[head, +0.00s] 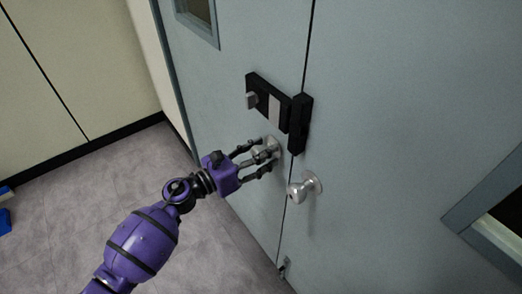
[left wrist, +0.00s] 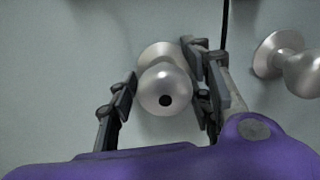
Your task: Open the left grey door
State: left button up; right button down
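The left grey door (head: 215,95) is shut, its edge meeting the right door at a dark seam. Its round silver knob (head: 264,150) sits below a black lock. My left gripper (head: 258,158) is at this knob, with its fingers on either side. In the left wrist view the knob (left wrist: 164,88) sits between the spread fingers, and a small gap shows at the left finger; contact on the right side is hard to tell. My right gripper is in neither view.
The right grey door (head: 400,110) has its own silver knob (head: 305,187), close to the right of my left gripper. A black lock (head: 270,100) lies just above.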

pick_arm(q)
grip_shut()
